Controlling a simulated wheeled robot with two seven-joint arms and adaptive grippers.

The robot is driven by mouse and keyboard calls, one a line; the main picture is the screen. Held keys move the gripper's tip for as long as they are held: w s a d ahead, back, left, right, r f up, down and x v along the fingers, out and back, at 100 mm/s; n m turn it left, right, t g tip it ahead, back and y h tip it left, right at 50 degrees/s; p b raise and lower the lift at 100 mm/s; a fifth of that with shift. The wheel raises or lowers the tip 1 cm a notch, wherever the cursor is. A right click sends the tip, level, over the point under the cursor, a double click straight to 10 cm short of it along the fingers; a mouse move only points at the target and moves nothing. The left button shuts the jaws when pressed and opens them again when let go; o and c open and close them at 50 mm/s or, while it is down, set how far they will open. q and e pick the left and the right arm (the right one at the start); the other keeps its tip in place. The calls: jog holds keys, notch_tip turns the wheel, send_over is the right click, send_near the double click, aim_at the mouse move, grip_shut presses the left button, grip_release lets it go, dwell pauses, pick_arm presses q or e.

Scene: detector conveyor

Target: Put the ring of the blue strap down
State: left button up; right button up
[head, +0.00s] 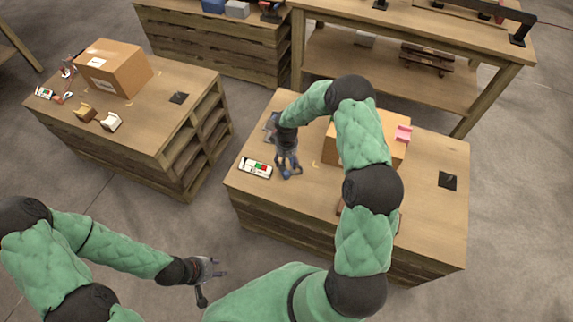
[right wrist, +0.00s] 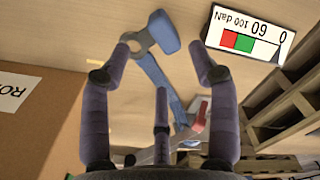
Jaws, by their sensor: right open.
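The blue strap (right wrist: 167,85) shows in the right wrist view, running between the fingers of my right gripper (right wrist: 160,62). A grey ring-like metal piece (right wrist: 136,42) sits at its upper end, beside a short blue piece (right wrist: 163,31). The ring is near the left fingertip; I cannot tell whether they touch. My right gripper is open, low over the right-hand table in the head view (head: 288,170). The blue piece shows small under its fingers there. My left gripper (head: 208,270) is open and empty, away from both tables.
A white gauge card with red and green fields (right wrist: 246,36) lies close by, also in the head view (head: 255,168). A cardboard box (head: 393,140) stands behind my right arm, with a pink item (head: 403,134) on it. Another table (head: 150,125) stands at left.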

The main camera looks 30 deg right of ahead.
notch_tip(320, 180, up, 4)
jog(key=r+p, duration=0.1)
jog(key=s+a+f+y, duration=0.2)
jog(key=s+a+f, duration=0.2)
jog(key=s+a, duration=0.3)
jog(key=s+a+f+y, duration=0.25)
jog(key=s+a, duration=0.35)
jog(key=a, duration=0.3)
jog(key=s+a+m, duration=0.1)
jog(key=s+a, duration=0.3)
jog(key=s, duration=0.8)
jog(key=shift+f, duration=0.3)
jog(key=shift+h, duration=0.25)
